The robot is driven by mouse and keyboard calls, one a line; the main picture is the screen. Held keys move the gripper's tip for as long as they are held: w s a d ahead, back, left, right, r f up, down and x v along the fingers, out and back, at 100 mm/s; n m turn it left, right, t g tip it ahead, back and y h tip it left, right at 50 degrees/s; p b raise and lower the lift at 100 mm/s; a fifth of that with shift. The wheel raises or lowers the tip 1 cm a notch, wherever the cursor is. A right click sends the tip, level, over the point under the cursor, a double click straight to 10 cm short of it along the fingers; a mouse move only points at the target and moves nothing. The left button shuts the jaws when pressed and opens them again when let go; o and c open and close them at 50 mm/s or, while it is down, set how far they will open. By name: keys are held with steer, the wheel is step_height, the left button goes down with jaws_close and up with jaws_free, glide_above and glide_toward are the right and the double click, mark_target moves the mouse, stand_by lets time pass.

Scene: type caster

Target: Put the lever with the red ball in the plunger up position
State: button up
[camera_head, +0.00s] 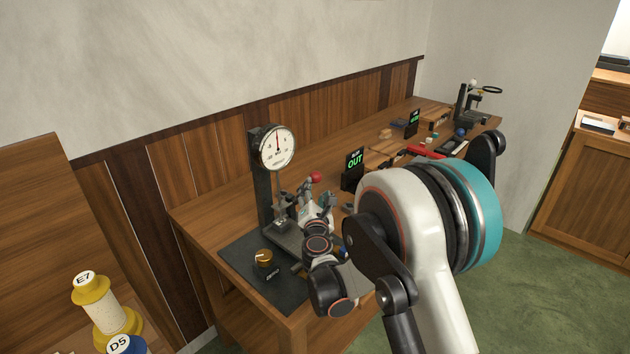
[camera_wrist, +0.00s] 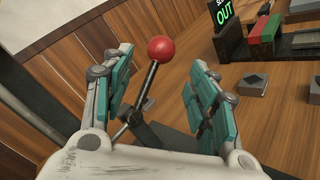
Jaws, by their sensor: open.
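The red ball (camera_wrist: 161,49) tops a dark lever rod (camera_wrist: 147,87) in the wrist view, tilted up and slightly right between my open fingers. My gripper (camera_wrist: 162,82) has teal pads on both sides, and neither pad visibly touches the ball or rod. In the head view the red ball (camera_head: 315,177) shows just above my gripper (camera_head: 318,200), beside the black gauge stand. The stand carries a round white dial (camera_head: 277,147) and a vertical plunger (camera_head: 280,205) over a dark base (camera_head: 232,258). My arm and gripper hide most of the lever's lower part.
A black sign reading OUT (camera_head: 354,167) stands right of the gauge stand. A brass knob (camera_head: 264,257) sits on the base's front. More fixtures, including another stand (camera_head: 468,105), are farther along the wooden bench (camera_head: 196,215). Yellow and blue spools stand at lower left.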

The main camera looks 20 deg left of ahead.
mark_target(315, 181)
steer(key=b+x, duration=0.1)
steer(key=x, duration=0.8)
steer(key=shift+b, duration=0.4)
jaws_close()
